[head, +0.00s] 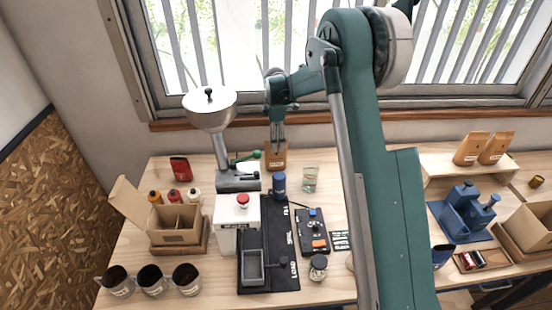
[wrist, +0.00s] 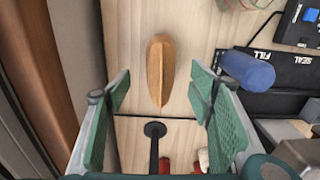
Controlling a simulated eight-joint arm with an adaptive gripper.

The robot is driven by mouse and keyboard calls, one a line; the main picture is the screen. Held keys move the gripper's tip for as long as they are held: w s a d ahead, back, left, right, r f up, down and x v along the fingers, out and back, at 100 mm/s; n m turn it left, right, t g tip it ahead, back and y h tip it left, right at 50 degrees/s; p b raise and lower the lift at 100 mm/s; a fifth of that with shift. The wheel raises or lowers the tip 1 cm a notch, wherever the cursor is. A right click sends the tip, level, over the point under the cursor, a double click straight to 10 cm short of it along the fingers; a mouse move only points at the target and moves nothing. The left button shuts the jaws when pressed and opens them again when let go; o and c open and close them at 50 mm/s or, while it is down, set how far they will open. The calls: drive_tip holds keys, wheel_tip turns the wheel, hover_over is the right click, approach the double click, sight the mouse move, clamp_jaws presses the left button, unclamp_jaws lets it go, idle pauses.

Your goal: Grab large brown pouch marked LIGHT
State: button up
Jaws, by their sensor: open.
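A brown pouch (head: 276,160) stands upright at the back of the table below the window, and I cannot read its marking. My gripper (head: 277,142) points down just above it, its fingers covering the pouch's upper part in the head view. In the wrist view the pouch (wrist: 160,72) is seen from above as a narrow ridge. There my open gripper (wrist: 160,88) has a green-padded finger on either side of it, with a visible gap on both sides. Two more brown pouches, a left one (head: 469,149) and a right one (head: 496,148), stand on a raised shelf at right.
A grinder with a metal hopper (head: 209,107) stands at left. A black sealing mat (head: 278,272) lies in front.

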sight(276, 154)
drive_tip(key=shift+f, duration=1.25)
drive_tip(key=shift+f, duration=0.1)
drive_tip(key=shift+f+p, duration=0.35)
drive_tip(key=shift+f, duration=2.15)
drive_tip(key=shift+f+b, duration=0.25)
drive_tip(key=shift+b, duration=0.15)
drive_tip(key=shift+c, duration=0.7)
drive_tip(key=c, duration=1)
